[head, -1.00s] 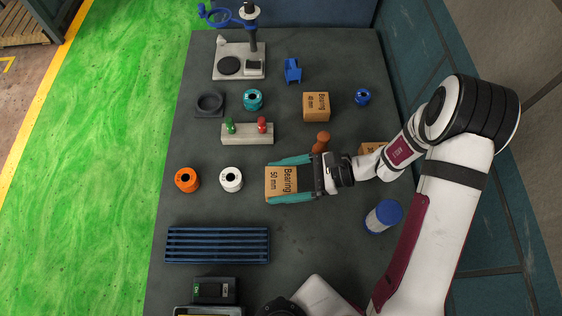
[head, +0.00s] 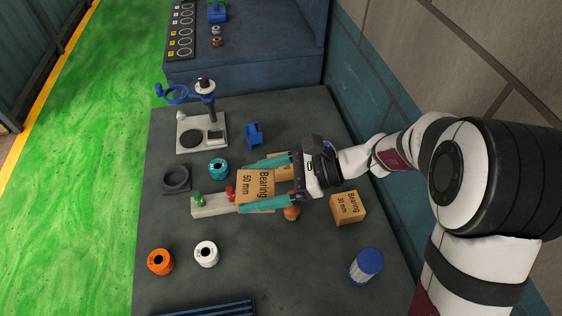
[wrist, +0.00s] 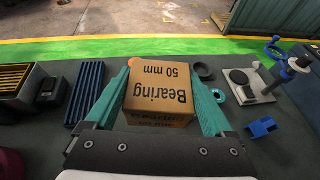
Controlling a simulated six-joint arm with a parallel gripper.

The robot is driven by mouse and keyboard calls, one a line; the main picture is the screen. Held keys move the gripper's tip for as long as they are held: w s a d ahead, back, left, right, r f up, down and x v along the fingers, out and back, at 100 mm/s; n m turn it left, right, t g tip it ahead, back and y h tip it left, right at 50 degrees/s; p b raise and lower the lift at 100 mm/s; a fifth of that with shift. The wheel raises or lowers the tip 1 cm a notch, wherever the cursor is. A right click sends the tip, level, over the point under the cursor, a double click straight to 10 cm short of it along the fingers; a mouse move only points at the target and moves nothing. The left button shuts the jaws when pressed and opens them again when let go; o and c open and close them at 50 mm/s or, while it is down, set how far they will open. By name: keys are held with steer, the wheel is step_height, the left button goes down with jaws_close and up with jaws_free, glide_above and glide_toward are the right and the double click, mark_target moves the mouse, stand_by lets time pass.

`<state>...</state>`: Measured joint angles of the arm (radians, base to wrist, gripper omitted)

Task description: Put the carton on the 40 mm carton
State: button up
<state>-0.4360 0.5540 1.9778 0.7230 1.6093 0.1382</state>
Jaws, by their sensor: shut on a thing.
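My gripper (head: 242,190) is shut on a tan carton marked "Bearing 50 mm" (head: 256,187), one teal finger on each side. The carton is held above the table, over the right end of the grey block with the knobs. In the wrist view the carton (wrist: 160,88) sits between the fingers, its printed top showing. Another tan carton (head: 284,173) shows in part behind the held one, between the fingers and beside the gripper body; it stands where the 40 mm carton was, and its label is hidden. The two look apart, but the height between them is hard to tell.
A "Bearing 30 mm" carton (head: 347,208) stands to the right. A grey block (head: 212,206) with green and red knobs and an orange-brown knobbed piece (head: 292,213) lie close under the gripper. A blue holder (head: 253,134) and teal spool (head: 218,168) stand farther back.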

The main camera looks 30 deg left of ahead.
steer(key=w+a+m+t+y, duration=0.1)
steer(key=w+a+m+t, duration=0.25)
steer(key=w, duration=0.55)
steer(key=w+a+m+t+y, duration=0.1)
steer(key=w+a+m+t, duration=0.25)
steer(key=w, duration=0.55)
steer(key=shift+t, duration=0.4)
steer(key=f, duration=1.4)
steer(key=shift+w+d+f, duration=0.15)
steer(key=shift+w+f, duration=0.05)
steer(key=shift+w, duration=0.05)
steer(key=o, duration=1.4)
steer(key=shift+f, duration=0.15)
steer(key=shift+o, duration=0.2)
steer(key=shift+d+r, duration=0.3)
steer(key=v, duration=1.1)
steer(key=shift+d, duration=0.3)
steer(key=shift+f, duration=0.1)
